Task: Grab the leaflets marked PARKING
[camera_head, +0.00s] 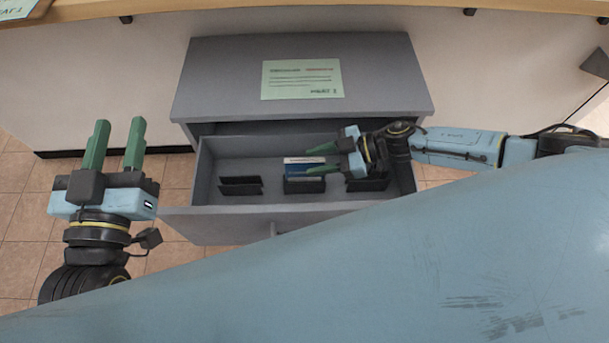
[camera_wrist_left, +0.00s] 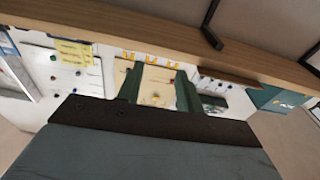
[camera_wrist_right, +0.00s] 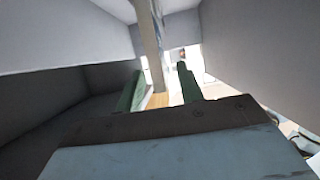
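A small stack of blue-and-white leaflets (camera_head: 297,168) stands in the middle black holder (camera_head: 303,186) of the open grey drawer (camera_head: 222,222). No PARKING mark is legible on it. My right gripper (camera_head: 321,159) reaches in from the right, its green fingers open. One finger lies behind the leaflets' right part and one in front. In the right wrist view, a thin upright edge (camera_wrist_right: 149,42), seemingly the leaflets, shows between the fingers with gaps. My left gripper (camera_head: 115,140) is open and empty, left of the drawer; its fingers also show apart in the left wrist view (camera_wrist_left: 159,88).
Black holders stand left (camera_head: 240,186) and right (camera_head: 367,185) in the drawer; the left one looks empty, and the right one is partly covered by my gripper. A green notice (camera_head: 302,80) lies on the cabinet top (camera_head: 215,80). A wooden counter edge (camera_head: 300,14) runs behind.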

